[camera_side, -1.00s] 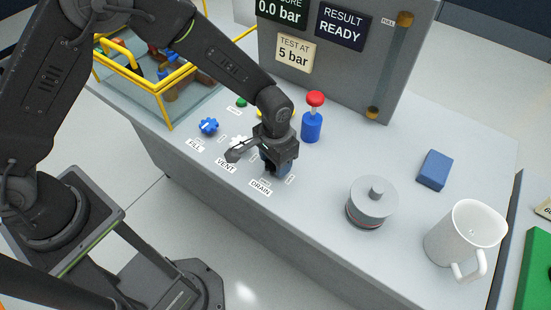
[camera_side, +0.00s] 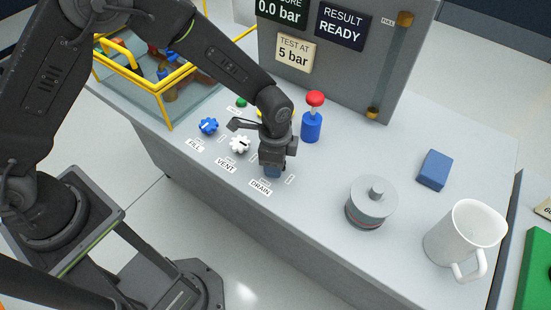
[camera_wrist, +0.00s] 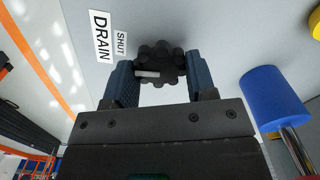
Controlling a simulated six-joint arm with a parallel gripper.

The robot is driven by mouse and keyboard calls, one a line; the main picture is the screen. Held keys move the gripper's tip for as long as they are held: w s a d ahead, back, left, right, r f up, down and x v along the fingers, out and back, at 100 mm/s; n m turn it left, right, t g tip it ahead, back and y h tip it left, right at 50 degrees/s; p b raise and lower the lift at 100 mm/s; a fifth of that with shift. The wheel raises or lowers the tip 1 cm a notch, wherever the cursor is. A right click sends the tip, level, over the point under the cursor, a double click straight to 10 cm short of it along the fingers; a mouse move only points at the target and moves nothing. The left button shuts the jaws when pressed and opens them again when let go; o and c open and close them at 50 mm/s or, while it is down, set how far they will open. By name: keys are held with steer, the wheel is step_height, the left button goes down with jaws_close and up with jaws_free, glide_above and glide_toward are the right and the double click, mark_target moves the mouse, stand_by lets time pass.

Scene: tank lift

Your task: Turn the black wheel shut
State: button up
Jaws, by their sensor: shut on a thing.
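The black wheel (camera_wrist: 160,58) shows in the wrist view between the two blue-grey fingers of my gripper (camera_wrist: 159,80). It is lobed and has a white mark on its face, which points left in that view. My gripper is shut on the wheel, one finger at each side. Signs reading DRAIN (camera_wrist: 101,36) and SHUT (camera_wrist: 120,42) lie left of the wheel. In the side view my gripper (camera_side: 272,171) points down at the bench behind the DRAIN label (camera_side: 261,187), and it hides the wheel there.
A white wheel (camera_side: 240,144) and a blue wheel (camera_side: 208,126) stand to the left. A blue cylinder with a red knob (camera_side: 312,126) stands close at the right. A grey lidded weight (camera_side: 371,205), a blue block (camera_side: 434,170) and a white jug (camera_side: 465,235) are farther right.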

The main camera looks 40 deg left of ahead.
steer(key=shift+m, duration=0.8)
steer(key=o, duration=0.9)
step_height(320, 180, up, 14)
steer(key=shift+f, duration=0.1)
